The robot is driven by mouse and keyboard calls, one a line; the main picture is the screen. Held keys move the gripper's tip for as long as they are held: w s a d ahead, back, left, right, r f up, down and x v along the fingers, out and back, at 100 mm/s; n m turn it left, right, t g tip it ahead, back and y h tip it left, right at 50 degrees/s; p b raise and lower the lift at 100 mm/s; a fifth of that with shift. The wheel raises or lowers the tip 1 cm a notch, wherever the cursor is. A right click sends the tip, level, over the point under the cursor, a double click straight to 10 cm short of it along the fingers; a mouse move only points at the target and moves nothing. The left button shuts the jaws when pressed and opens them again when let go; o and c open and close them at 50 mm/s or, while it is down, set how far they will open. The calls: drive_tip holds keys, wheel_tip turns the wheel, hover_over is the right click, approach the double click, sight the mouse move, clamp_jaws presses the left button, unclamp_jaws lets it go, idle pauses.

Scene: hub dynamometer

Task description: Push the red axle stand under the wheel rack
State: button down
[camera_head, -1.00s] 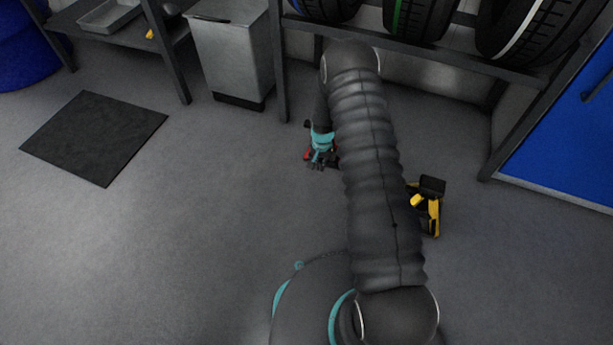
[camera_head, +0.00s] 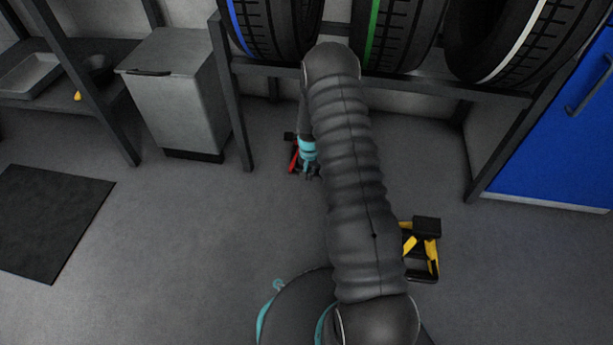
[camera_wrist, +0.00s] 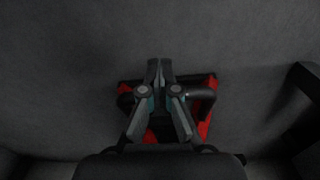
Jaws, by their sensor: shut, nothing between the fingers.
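The red axle stand (camera_head: 294,157) is on the floor near the front of the wheel rack (camera_head: 420,84), mostly hidden by my arm and gripper in the head view. In the wrist view the red axle stand (camera_wrist: 208,113) shows its red frame and dark parts behind and around my fingers. My gripper (camera_head: 311,172) is low over the floor, close against the stand. In the wrist view my gripper (camera_wrist: 160,66) is shut with its fingertips together and nothing between them. I cannot tell whether the fingers touch the stand.
A yellow and black axle stand (camera_head: 430,258) is on the floor to the right of my arm. A grey cabinet (camera_head: 178,95) stands left of the rack, a blue cabinet (camera_head: 560,150) right of it. A dark mat (camera_head: 50,220) lies at the left. Floor between is clear.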

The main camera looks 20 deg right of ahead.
drive_tip(key=shift+a, duration=0.2)
drive_tip(key=shift+s+a, duration=0.15)
drive_tip(key=shift+s, duration=0.1)
drive_tip(key=shift+s+a, duration=0.35)
drive_tip(key=shift+s, duration=0.2)
drive_tip(key=shift+s+a, duration=0.35)
drive_tip(key=shift+s, duration=0.2)
wheel_tip(320, 180, up, 10)
drive_tip(key=p, duration=0.1)
drive_tip(key=shift+s+p, duration=0.3)
drive_tip(key=shift+s, duration=0.05)
